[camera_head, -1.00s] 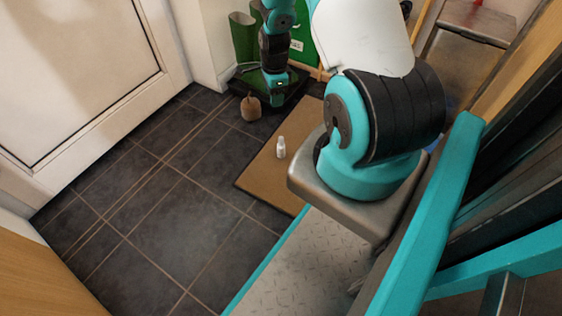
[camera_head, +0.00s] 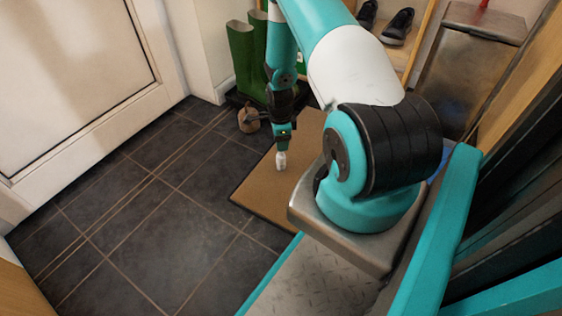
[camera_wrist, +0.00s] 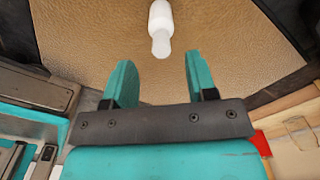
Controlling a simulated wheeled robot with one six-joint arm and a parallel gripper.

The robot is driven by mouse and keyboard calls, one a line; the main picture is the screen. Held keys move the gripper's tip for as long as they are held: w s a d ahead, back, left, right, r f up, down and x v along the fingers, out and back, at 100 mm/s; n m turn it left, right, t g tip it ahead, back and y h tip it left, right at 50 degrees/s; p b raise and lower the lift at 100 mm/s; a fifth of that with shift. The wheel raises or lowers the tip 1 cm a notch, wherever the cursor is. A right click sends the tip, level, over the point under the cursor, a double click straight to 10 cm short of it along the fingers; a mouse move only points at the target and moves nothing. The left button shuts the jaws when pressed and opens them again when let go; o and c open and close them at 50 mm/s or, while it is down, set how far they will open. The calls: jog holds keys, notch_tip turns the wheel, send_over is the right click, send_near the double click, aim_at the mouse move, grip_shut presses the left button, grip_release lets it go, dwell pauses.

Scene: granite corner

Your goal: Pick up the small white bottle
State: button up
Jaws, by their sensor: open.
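I cannot tell the exact gap between the fingertips and the bottle.
Green boots (camera_head: 243,60) stand on a dark tray at the back, with a small brown object (camera_head: 248,120) in front of them. A white door (camera_head: 70,70) is at the left. Dark shoes (camera_head: 398,27) sit on a shelf at the back right. Dark floor tiles left of the mat are clear.

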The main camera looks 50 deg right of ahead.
aim_at(280, 156)
notch_tip(280, 156, down, 5)
jog(key=b, duration=0.4)
jog(key=shift+w+f+b, duration=0.1)
jog(key=shift+f+b, duration=0.05)
jog(key=shift+b, duration=0.25)
grip_shut()
